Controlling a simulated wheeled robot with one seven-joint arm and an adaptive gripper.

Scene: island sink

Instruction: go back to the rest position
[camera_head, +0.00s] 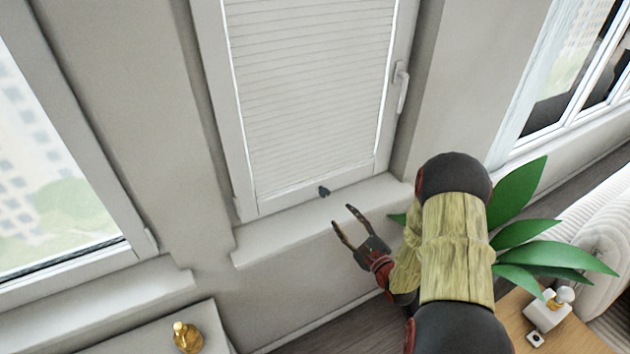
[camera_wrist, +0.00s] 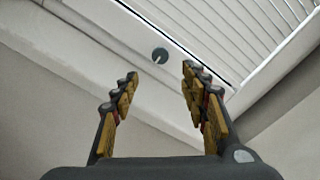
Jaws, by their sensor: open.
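My gripper (camera_head: 343,226) is open and empty in the head view, in front of the window sill (camera_head: 290,232) below the blinds. Its two fingers stand apart and point up toward the sill. The wrist view shows the same open fingers (camera_wrist: 158,88) with nothing between them. A small dark object (camera_head: 324,191) rests on the sill, close to the window frame and apart from the fingertips. It also shows in the wrist view as a round grey piece with a notch (camera_wrist: 160,55), beyond the fingers. I cannot tell what it is.
A leafy green plant (camera_head: 530,243) stands right of my arm. A wooden table (camera_head: 567,338) with small white items is at the lower right, near a white padded seat (camera_head: 590,235). A gold ornament (camera_head: 187,337) stands on a white surface at the lower left.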

